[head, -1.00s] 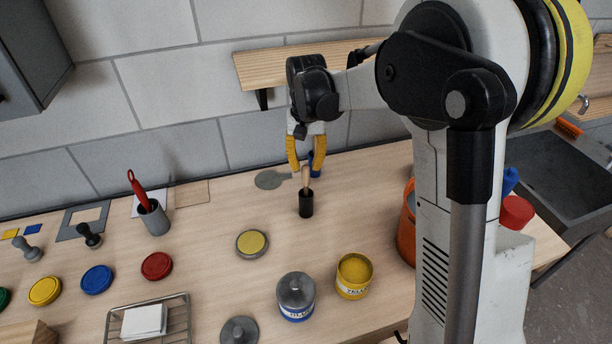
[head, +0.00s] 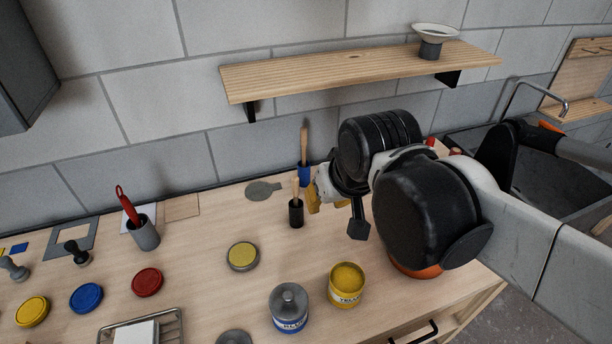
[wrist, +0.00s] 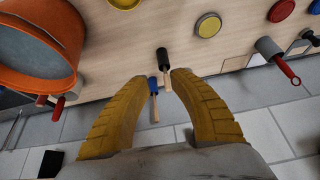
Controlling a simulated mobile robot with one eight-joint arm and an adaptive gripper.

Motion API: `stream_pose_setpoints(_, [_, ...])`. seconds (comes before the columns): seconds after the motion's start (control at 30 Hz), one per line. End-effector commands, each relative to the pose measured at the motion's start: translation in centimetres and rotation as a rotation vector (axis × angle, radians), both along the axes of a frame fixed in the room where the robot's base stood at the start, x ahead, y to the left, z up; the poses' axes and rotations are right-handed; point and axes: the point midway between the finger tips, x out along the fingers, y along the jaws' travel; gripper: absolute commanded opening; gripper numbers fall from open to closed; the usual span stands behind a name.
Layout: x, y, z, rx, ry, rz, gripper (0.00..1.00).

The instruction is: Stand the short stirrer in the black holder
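The black holder (head: 296,214) stands upright on the bench, with a short wooden stirrer (head: 296,187) standing in it. In the wrist view the black holder (wrist: 162,55) and its stirrer (wrist: 167,83) show beyond my fingertips. My gripper (head: 314,199) is just right of them in the head view, turned sideways. In the wrist view its yellow fingers (wrist: 159,76) are wide apart with nothing gripped. A blue holder (head: 305,175) with a longer-looking wooden stirrer (head: 304,143) stands behind the black one. My wrist hides part of the bench to the right.
A yellow tin (head: 347,286), a blue-labelled tin (head: 289,308) and a round yellow-topped lid (head: 243,256) are nearer the front. A grey cup (head: 144,234) with a red-handled tool is left. An orange bucket (wrist: 38,45) is close to my gripper. A shelf (head: 350,72) hangs above.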

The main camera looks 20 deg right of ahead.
Motion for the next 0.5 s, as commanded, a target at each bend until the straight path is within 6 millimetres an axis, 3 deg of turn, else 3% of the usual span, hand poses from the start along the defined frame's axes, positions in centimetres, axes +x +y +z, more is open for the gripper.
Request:
stream_pose_setpoints(0.1, [-2.3, 0.0, -1.0, -0.013, -0.06, 0.021, 0.27])
stream_pose_setpoints(0.2, [-3.2, 0.0, -1.5, -0.02, -0.093, 0.033, 0.27])
stream_pose_setpoints(0.5, [-3.7, 0.0, -1.8, -0.024, -0.111, 0.039, 0.27])
